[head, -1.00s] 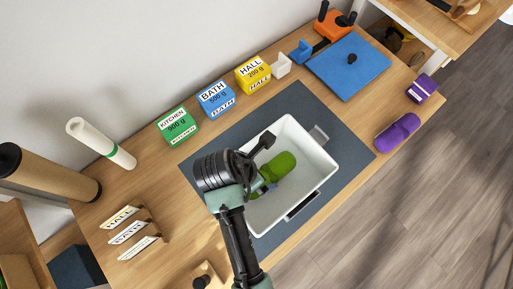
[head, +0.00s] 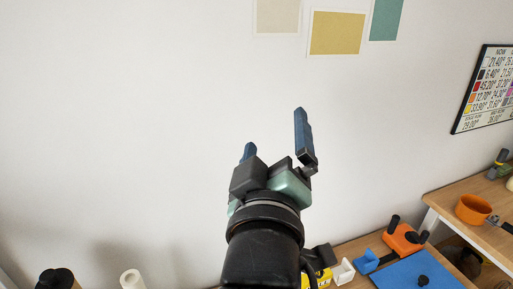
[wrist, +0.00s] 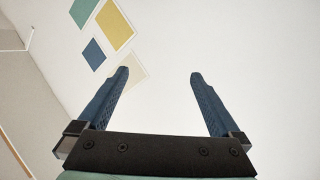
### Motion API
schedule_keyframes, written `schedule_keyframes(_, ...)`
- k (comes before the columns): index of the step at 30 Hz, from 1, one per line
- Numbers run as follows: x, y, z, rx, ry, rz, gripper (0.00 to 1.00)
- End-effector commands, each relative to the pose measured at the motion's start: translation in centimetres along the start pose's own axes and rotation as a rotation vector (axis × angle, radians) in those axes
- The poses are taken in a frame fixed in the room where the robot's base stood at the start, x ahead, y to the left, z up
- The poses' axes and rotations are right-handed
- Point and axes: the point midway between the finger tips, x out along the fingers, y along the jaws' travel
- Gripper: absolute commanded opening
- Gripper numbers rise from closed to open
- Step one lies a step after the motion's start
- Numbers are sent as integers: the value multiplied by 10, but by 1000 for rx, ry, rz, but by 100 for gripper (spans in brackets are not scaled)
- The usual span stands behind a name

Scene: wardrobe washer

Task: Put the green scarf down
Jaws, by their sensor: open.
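My gripper (head: 274,134) points up in front of the white wall in the head view. Its two blue fingers stand wide apart with nothing between them, and they also show apart and empty in the wrist view (wrist: 160,100). The green scarf is in neither view now, and the white bin it lay in a second ago is out of sight as well.
At the lower right, a blue mat (head: 415,272) and an orange holder (head: 405,238) lie on the wooden table. An orange pot (head: 473,209) stands on a further table. A colour chart (head: 487,90) hangs at right. Open air surrounds my gripper.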

Motion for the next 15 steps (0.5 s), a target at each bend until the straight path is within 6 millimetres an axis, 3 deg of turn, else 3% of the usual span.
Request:
schedule_keyframes(1, -9, 31, -42, 142, 131, 70, 100)
schedule_keyframes(3, -28, 65, -88, 329, 297, 128, 100)
schedule_keyframes(6, -58, 104, -134, 539, 500, 166, 100)
schedule_keyframes(9, -83, 128, -160, 672, 638, 172, 100)
schedule_keyframes(15, -98, 141, -174, 753, 720, 166, 100)
